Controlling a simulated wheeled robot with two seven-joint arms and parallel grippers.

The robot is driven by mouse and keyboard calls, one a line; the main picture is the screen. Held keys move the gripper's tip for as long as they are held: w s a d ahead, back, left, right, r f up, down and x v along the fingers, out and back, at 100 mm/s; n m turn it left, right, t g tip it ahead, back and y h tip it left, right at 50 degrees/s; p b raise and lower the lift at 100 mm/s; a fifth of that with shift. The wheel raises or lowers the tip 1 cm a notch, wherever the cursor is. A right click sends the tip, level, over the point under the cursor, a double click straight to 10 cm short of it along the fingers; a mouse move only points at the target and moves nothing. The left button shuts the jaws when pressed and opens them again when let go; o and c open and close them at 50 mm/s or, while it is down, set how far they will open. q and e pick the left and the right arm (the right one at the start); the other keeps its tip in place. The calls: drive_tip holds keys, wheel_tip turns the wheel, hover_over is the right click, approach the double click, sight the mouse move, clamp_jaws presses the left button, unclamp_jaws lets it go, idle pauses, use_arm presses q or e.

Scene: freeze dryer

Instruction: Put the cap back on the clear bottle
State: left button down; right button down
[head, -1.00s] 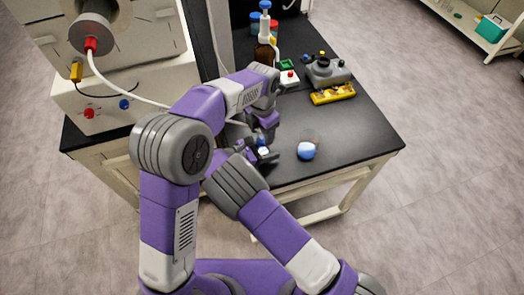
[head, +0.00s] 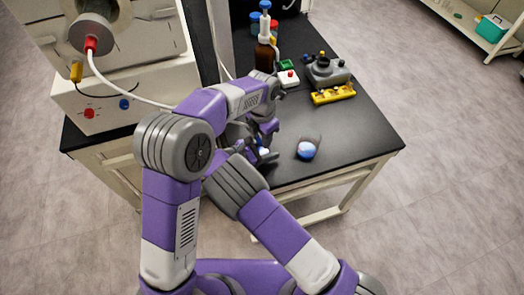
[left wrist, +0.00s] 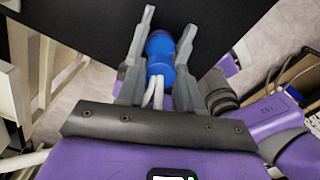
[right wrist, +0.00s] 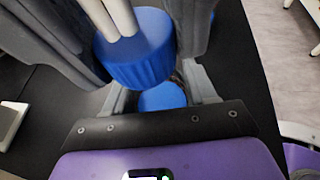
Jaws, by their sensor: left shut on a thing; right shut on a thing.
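The blue cap (right wrist: 135,52), with white tubes coming out of its top, is held between my left gripper's fingers. It also shows in the left wrist view (left wrist: 160,72), with my left gripper (left wrist: 167,24) shut on it. My right gripper (right wrist: 160,88) is shut on what looks like the clear bottle with blue inside (right wrist: 163,98). The cap is above the bottle in the right wrist view and hides much of it. I cannot tell whether they touch. In the head view, my arms mostly hide both grippers and what they hold.
A round clear vessel with blue inside (head: 307,149) sits on the black table (head: 355,145). Behind are a yellow rack (head: 333,94), a grey device (head: 327,70) and a brown bottle (head: 265,55). The freeze dryer (head: 130,75) stands at the left.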

use_arm(q)
drive_tip(key=m, duration=1)
drive_tip(key=c, duration=0.7)
unclamp_jaws()
drive_tip(key=shift+c, duration=0.2)
drive_tip(key=shift+r, duration=2.3)
drive_tip(key=shift+c, duration=0.3)
